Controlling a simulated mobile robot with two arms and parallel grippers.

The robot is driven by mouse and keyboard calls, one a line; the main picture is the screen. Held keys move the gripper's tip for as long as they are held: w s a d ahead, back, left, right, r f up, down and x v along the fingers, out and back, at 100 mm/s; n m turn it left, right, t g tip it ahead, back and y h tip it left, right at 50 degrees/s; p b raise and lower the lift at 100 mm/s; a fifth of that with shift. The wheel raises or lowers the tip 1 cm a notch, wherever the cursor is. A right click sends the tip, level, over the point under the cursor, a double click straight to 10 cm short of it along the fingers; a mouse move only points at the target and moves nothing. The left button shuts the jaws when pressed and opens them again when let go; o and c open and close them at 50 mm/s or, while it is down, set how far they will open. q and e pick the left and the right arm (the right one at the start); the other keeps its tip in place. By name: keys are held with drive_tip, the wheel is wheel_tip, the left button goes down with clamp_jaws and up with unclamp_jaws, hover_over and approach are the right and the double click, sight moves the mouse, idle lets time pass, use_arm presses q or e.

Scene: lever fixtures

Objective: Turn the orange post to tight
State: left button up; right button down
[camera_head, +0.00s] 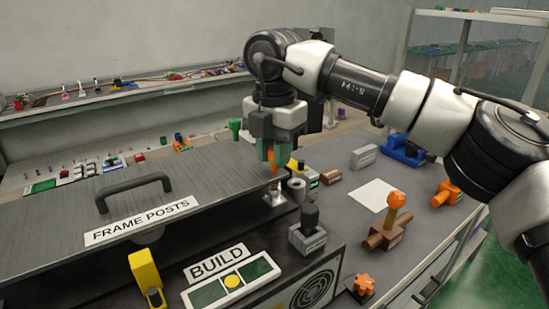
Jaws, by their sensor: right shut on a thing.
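The orange post (274,168) stands above a small silver base (275,198) beside the right end of the panel labelled FRAME POSTS. My right gripper (270,158) comes down from above and is shut on the orange post. Its green-tipped fingers hide the upper part of the post, so any tight marking on it cannot be read. My left gripper is not in view.
A grey panel with a black handle (134,188) lies left of the post. A dark lever block (308,232), an orange-topped lever (393,212), an orange knob (363,285) and a yellow lever (146,277) stand nearby. A blue fixture (402,150) is farther back.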

drive_tip(key=shift+m+b, duration=0.75)
drive_tip(key=shift+m, duration=1.15)
drive_tip(key=c, duration=0.9)
unclamp_jaws()
drive_tip(key=shift+c, duration=0.2)
wheel_tip(320, 180, up, 11)
drive_tip(key=p, duration=0.1)
drive_tip(key=shift+f, duration=0.1)
